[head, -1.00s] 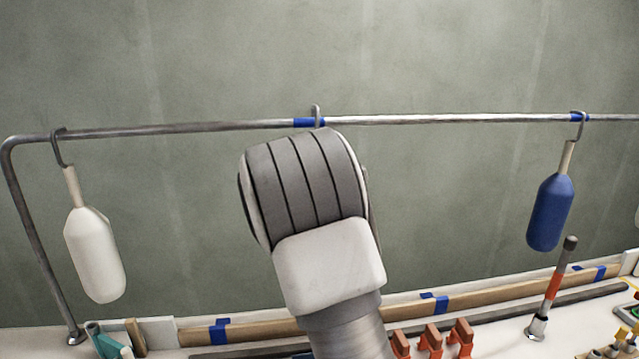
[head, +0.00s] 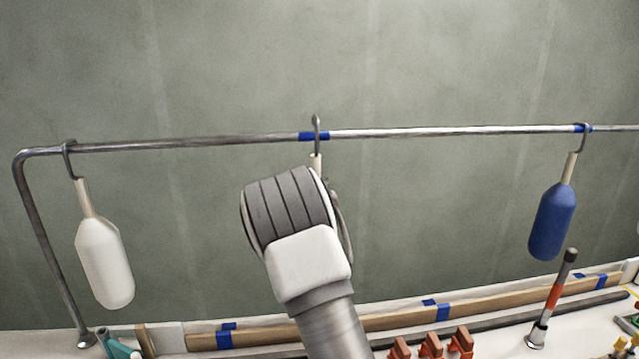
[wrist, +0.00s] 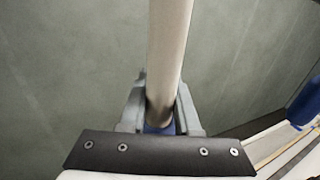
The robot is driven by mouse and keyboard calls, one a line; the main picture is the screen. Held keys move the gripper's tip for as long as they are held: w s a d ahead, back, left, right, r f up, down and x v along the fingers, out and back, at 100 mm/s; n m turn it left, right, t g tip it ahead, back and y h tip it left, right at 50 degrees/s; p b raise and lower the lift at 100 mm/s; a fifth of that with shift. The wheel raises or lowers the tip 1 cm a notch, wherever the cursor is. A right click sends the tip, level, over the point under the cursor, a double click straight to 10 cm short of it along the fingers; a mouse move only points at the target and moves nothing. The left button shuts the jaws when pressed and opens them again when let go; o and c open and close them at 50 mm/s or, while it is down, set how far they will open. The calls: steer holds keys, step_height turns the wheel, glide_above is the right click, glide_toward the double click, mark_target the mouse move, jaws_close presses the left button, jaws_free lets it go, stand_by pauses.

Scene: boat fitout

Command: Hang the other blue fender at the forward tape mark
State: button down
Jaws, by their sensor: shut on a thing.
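My gripper (wrist: 160,112) is shut on the pale neck of a blue fender. In the wrist view the neck (wrist: 168,60) runs upward between the fingers, with a sliver of the blue body (wrist: 158,129) below them. In the head view my arm hides the gripper and most of this fender. Its neck top (head: 316,162) and grey hook (head: 317,125) show at the middle blue tape mark (head: 306,136) on the rail. I cannot tell whether the hook bears on the rail. Another blue fender (head: 552,222) hangs at the right tape mark (head: 582,128).
A white fender (head: 104,262) hangs near the left end of the rail (head: 220,140). Below, a wooden strip (head: 385,319) carries blue tape. Orange clips (head: 431,346) and an upright post with an orange band (head: 554,296) stand nearby.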

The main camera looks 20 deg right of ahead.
steer(key=w+f, duration=0.1)
steer(key=w+f+b, duration=0.1)
steer(key=w+f, duration=0.1)
steer(key=shift+w+d, duration=0.15)
steer(key=shift+d, duration=0.15)
stand_by(0.4)
steer(key=shift+b, duration=0.35)
